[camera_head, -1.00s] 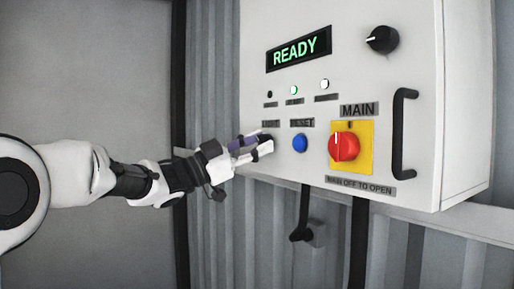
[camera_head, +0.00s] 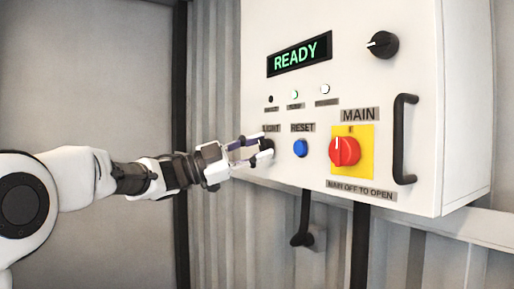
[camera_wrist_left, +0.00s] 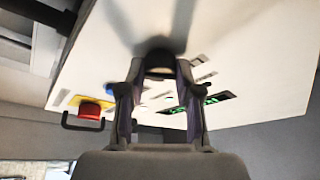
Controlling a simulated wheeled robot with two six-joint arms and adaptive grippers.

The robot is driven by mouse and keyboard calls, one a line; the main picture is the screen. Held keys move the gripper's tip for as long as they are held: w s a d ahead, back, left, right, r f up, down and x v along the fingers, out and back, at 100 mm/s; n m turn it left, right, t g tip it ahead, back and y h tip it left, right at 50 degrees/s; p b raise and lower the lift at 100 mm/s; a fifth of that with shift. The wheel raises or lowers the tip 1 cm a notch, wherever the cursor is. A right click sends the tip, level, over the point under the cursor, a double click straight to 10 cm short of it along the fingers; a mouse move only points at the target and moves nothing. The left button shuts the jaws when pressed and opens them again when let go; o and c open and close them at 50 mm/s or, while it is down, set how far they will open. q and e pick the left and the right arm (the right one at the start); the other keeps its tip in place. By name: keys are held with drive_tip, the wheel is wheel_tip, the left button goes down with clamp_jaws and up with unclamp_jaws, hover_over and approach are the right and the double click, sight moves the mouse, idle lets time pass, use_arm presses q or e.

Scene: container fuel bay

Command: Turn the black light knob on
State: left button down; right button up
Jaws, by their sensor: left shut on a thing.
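The black light knob (camera_head: 267,146) sits under the LIGHT label at the lower left of the white panel (camera_head: 420,60). My left gripper (camera_head: 262,147) comes in from the left, its fingers on either side of the knob and shut on it. In the left wrist view the dark knob (camera_wrist_left: 160,62) lies between the two fingertips (camera_wrist_left: 160,76). The fingers partly cover the knob, so its pointer angle cannot be read. My right gripper is in neither view.
A blue RESET button (camera_head: 300,148) is just right of the knob. A red MAIN switch (camera_head: 344,151) on a yellow plate, a black handle (camera_head: 404,138) and another black knob (camera_head: 382,45) are further right. The display (camera_head: 299,54) reads READY.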

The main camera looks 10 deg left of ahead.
use_arm(q)
drive_tip(key=c, duration=1.1)
unclamp_jaws()
drive_tip(key=shift+r, duration=0.2)
drive_tip(key=shift+c, duration=0.2)
drive_tip(key=o, duration=0.4)
drive_tip(key=shift+c, duration=0.2)
drive_tip(key=shift+w+f, duration=0.1)
drive_tip(key=shift+f, duration=0.05)
drive_tip(key=shift+a, duration=0.25)
drive_tip(key=v, duration=1.1)
drive_tip(key=shift+s+a, duration=0.25)
drive_tip(key=shift+d, duration=0.1)
